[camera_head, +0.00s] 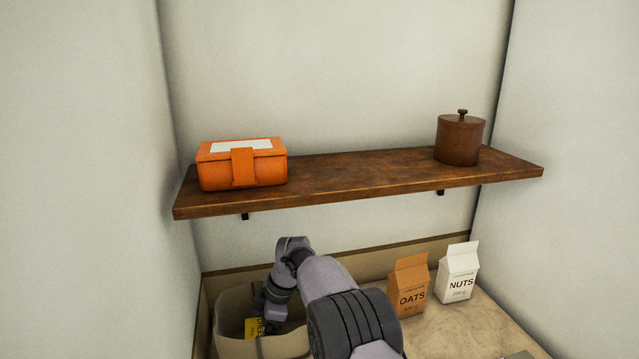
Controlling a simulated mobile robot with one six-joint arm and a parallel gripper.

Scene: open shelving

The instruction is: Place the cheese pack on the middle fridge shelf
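A yellow pack with dark lettering (251,328), which may be the cheese pack, shows in part inside a beige bin (228,347) at the lower left. The lettering is only partly readable. My arm reaches down into the bin, and my gripper (268,316) is at its right side, close to the yellow pack. The fingertips are too dark and hidden to tell whether they touch or hold it. No fridge is in view; a single brown wooden shelf (345,178) is mounted on the wall above.
An orange box (215,174) stands on the shelf's left end and a brown lidded jar (458,143) near its right end. The shelf's middle is clear. Below, an oats carton (409,284) and a nuts carton (459,270) stand on the counter (455,325). Walls close both sides.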

